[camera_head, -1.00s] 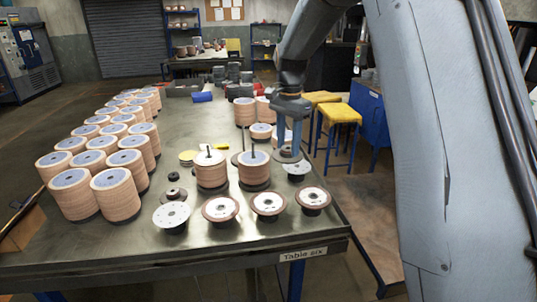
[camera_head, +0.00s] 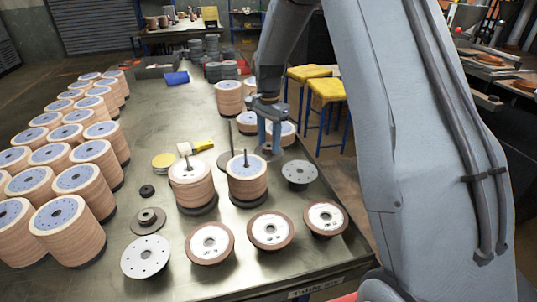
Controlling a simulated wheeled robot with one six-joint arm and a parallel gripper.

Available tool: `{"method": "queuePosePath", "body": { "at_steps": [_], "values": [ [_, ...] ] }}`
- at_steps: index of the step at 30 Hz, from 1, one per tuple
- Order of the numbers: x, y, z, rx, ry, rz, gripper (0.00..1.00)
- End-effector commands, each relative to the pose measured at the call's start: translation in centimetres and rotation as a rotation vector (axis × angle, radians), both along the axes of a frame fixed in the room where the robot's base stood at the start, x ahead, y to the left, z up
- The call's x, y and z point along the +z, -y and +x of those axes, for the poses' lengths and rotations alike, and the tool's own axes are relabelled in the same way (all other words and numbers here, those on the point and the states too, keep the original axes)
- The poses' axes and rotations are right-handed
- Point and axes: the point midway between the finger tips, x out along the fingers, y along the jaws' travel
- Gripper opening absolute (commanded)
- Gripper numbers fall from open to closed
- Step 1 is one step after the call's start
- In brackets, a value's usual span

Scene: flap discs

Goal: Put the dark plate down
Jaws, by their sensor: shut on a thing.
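My gripper (camera_head: 268,138) points down over the right side of the metal table (camera_head: 330,265). It is shut on a dark round plate (camera_head: 268,151), which shows as a dark grey rim around the fingertips. The plate is behind the right-hand spindle stack (camera_head: 248,184), and the fingers hide part of it. I cannot tell whether the plate touches the table or is just above it. Another spindle stack (camera_head: 191,186) stands to the left. A grey plate with holes (camera_head: 299,173) lies in front and to the right of my gripper.
Three brown-rimmed discs, one of them here (camera_head: 270,231), and a pale holed plate (camera_head: 146,257) line the front. Many tan disc stacks (camera_head: 70,222) fill the left. More tan stacks (camera_head: 229,97) stand behind my gripper. A brush (camera_head: 196,147) lies mid-table. Yellow stools (camera_head: 330,92) stand right.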

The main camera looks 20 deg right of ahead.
Motion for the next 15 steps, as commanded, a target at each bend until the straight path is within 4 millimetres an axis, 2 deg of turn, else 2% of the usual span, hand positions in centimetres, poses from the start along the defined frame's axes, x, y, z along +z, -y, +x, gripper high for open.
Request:
{"method": "queuePosePath", "body": {
  "at_steps": [8, 15],
  "values": [
    [-2.1, 0.1, 0.0, -0.001, 0.000, 0.000, 0.04],
    [-5.2, 0.2, -0.1, -0.003, -0.001, -0.001, 0.04]
  ]
}}
